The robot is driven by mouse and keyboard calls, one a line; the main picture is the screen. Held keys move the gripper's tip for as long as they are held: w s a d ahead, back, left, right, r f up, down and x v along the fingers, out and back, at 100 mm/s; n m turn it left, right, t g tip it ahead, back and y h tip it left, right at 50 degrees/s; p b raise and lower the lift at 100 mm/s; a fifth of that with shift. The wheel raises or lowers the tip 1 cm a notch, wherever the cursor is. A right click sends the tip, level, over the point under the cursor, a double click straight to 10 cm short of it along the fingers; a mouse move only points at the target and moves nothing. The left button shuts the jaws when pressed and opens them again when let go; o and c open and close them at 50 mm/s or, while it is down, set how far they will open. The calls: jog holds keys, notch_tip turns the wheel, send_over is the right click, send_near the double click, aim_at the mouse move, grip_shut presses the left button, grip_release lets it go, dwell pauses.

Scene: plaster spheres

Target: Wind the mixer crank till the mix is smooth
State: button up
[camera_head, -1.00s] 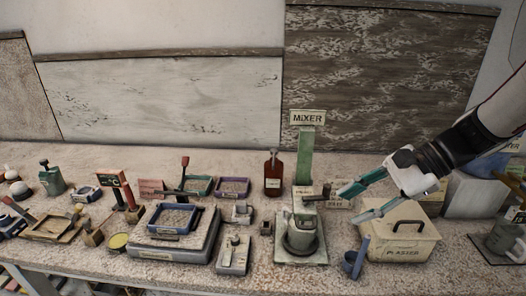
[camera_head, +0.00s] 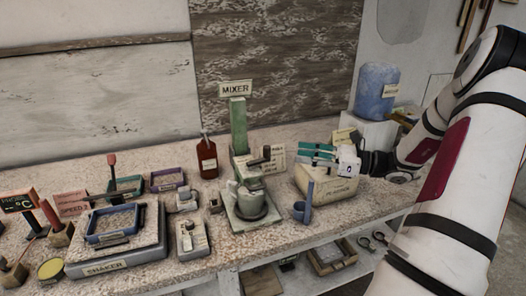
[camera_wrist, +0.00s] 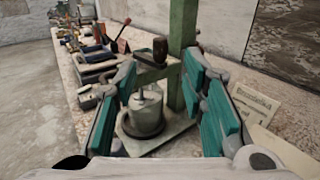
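The mixer (camera_head: 238,128) is a green post on a green base plate under a MIXER sign (camera_head: 235,88). Its crank arm carries a dark upright knob (camera_head: 266,152), which also shows in the wrist view (camera_wrist: 160,48). A grey mixing pot (camera_head: 250,204) stands on the base below the crank; the mix inside cannot be made out. My gripper (camera_head: 300,153) is to the right of the crank, its teal fingers pointing left at the mixer. In the wrist view my gripper (camera_wrist: 160,72) is open and empty, with the knob beyond the fingertips, seen between them.
A cream plaster box (camera_head: 325,184) stands below my gripper, with a blue scoop (camera_head: 303,208) beside it. A brown bottle (camera_head: 207,158) stands left of the post. A shaker (camera_head: 115,250) and several small devices fill the left side.

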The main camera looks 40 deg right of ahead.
aim_at(267, 146)
jog(key=x, duration=1.1)
jog(key=shift+a, duration=0.15)
grip_shut()
